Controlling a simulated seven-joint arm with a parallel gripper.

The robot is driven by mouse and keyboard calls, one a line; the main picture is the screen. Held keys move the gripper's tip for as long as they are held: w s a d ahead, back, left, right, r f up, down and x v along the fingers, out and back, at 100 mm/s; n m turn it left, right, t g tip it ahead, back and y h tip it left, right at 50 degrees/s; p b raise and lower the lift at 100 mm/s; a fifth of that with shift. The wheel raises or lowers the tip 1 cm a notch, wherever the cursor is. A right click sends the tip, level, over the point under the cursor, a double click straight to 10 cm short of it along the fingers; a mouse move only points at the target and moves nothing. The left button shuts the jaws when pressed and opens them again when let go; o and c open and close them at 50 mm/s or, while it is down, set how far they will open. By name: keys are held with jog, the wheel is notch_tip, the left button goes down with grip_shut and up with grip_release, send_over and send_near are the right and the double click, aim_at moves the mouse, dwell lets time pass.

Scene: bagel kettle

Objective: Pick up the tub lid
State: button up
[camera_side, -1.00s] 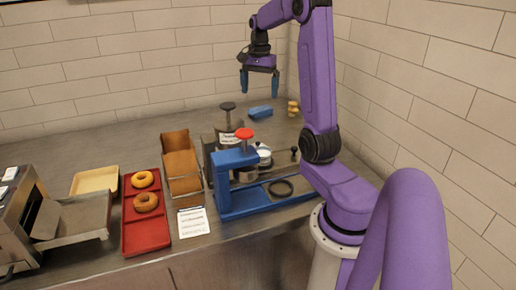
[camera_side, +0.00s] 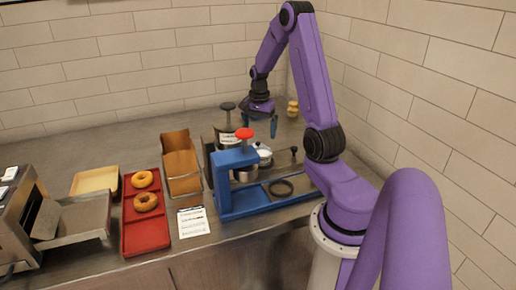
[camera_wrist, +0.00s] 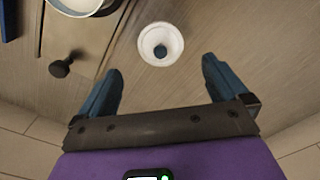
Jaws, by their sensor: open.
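A round white piece with a dark blue centre (camera_wrist: 160,45), which looks like the tub lid, lies below my gripper in the wrist view. In that view it sits ahead of and between the fingertips, with neither touching it. A small white rounded piece (camera_side: 263,153) shows behind the blue press in the side view; I cannot tell for sure that it is the same thing. My gripper (camera_side: 261,122) is open and empty above the back of the counter. Its two blue fingers are spread wide in the wrist view (camera_wrist: 161,82).
The blue press (camera_side: 232,185) with a red knob stands in front of my gripper. A canister (camera_side: 230,137) with a dark knob is to its left. A black knob (camera_wrist: 60,68) is left of the fingers. A red tray (camera_side: 146,234) holds two bagels. Tiled walls close the back and right.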

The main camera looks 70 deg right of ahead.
jog(key=shift+w+f, duration=0.1)
jog(key=shift+f, duration=2.65)
jog(key=c, duration=1.1)
